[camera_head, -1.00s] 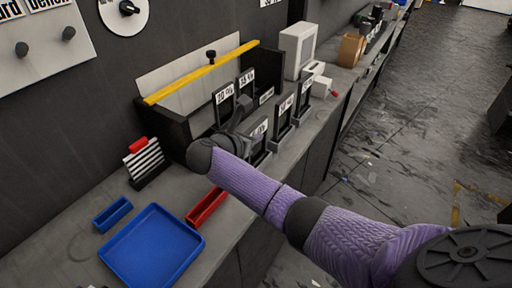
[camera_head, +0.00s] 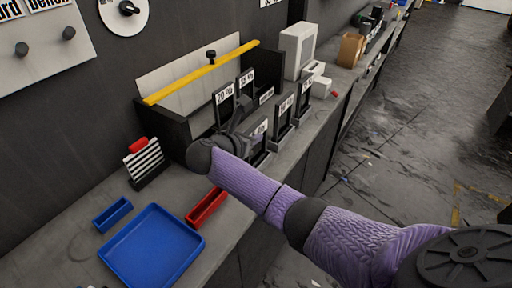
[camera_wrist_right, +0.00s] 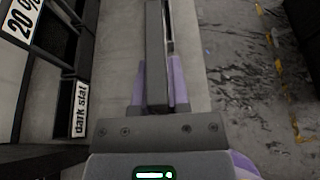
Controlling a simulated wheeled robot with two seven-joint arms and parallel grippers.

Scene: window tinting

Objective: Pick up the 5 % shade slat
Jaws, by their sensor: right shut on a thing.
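My right gripper (camera_head: 240,130) is at the near end of the row of labelled slat stands, and my wrist hides much of its fingers. In the right wrist view, the purple fingers of that gripper (camera_wrist_right: 158,88) are closed on both sides of a thin dark upright slat (camera_wrist_right: 155,50), seen edge-on. The face of this slat is hidden there, so its shade cannot be read. A white label (camera_head: 260,128) shows just beyond the gripper in the head view, partly covered. My left gripper is not in view.
Other labelled stands (camera_head: 283,120) stand close beyond the gripper. A black box with a yellow bar (camera_head: 200,78) is behind. A blue tray (camera_head: 152,245), a red tray (camera_head: 206,208) and a small blue tray (camera_head: 113,214) lie nearer on the bench. A striped block (camera_head: 146,160) stands by the wall.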

